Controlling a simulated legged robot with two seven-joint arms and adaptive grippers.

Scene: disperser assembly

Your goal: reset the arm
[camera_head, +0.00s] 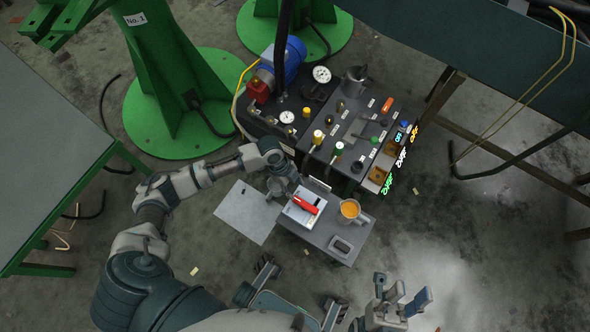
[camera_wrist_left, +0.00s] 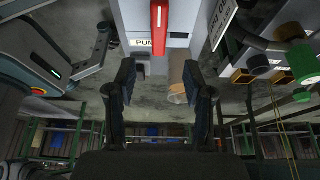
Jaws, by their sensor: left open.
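My left arm (camera_head: 205,172) comes in from the left and reaches over the floor toward the middle. My left gripper (camera_head: 283,187) is beside the white pump box (camera_head: 297,216) with the red handle (camera_head: 305,205). In the left wrist view its two dark fingers (camera_wrist_left: 163,95) stand wide apart with nothing between them. The red handle (camera_wrist_left: 160,15) and the pump label show beyond the fingertips. My right gripper (camera_head: 402,301) is at the bottom right, over bare floor, away from the small table. Its opening is not clear from this angle.
A cup of orange liquid (camera_head: 349,209) stands on the small grey table (camera_head: 325,238), right of the pump box. The black control panel (camera_head: 345,140) with knobs and gauges lies behind. A green pillar base (camera_head: 180,140) and a grey table (camera_head: 45,150) are at left.

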